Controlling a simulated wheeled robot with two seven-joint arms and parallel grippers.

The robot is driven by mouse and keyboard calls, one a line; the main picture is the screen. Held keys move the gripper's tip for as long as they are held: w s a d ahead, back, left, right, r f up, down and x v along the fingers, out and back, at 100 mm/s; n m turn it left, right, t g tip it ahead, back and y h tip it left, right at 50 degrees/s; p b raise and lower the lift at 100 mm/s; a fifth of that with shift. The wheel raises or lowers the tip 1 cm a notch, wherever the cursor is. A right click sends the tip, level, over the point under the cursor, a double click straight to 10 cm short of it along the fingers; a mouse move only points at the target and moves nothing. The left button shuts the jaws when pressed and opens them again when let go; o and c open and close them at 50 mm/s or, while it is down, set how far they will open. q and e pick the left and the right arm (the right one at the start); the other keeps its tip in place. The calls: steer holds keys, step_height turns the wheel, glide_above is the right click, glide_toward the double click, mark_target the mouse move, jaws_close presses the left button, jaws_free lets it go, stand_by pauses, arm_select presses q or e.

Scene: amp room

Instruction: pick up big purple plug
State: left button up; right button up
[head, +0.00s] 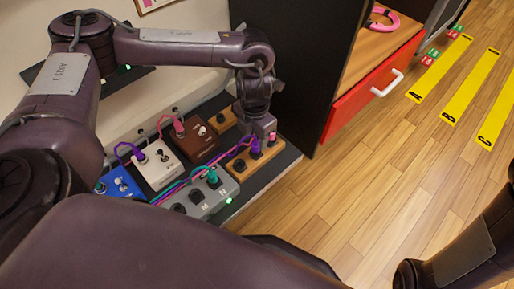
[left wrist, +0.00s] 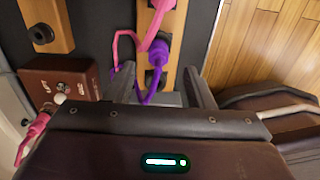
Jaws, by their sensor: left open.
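The big purple plug (head: 256,146) stands in a socket on an orange-brown wooden block (head: 262,162) at the right end of the pedal board. It also shows in the left wrist view (left wrist: 158,53), with a purple cable hanging from it. My left gripper (head: 264,124) is right over that block, pointing down. In the left wrist view its two fingers (left wrist: 161,84) are apart, with the purple plug just beyond the gap between them; whether they touch it I cannot tell. A pink plug (head: 272,136) sits beside the purple one. My right gripper is out of view.
The board also holds a grey pedal (head: 205,196), a white pedal (head: 158,166), a brown pedal (head: 196,144) and a blue pedal (head: 121,184), linked by coloured cables. A black cabinet with a red drawer (head: 375,86) stands close on the right.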

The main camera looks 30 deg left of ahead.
mark_target(255, 142)
arm_select(q)
steer(key=f+b, duration=0.1)
steer(key=f, duration=0.1)
steer(key=f+b, duration=0.1)
steer(key=b, duration=0.1)
steer(key=f+b, duration=0.1)
steer(key=f, duration=0.1)
steer(key=shift+w+a+f+b, duration=0.1)
steer(key=shift+w+f+b, duration=0.15)
steer(key=shift+f+b, duration=0.05)
steer(key=shift+r, duration=0.1)
jaws_close()
steer(key=shift+r, duration=0.1)
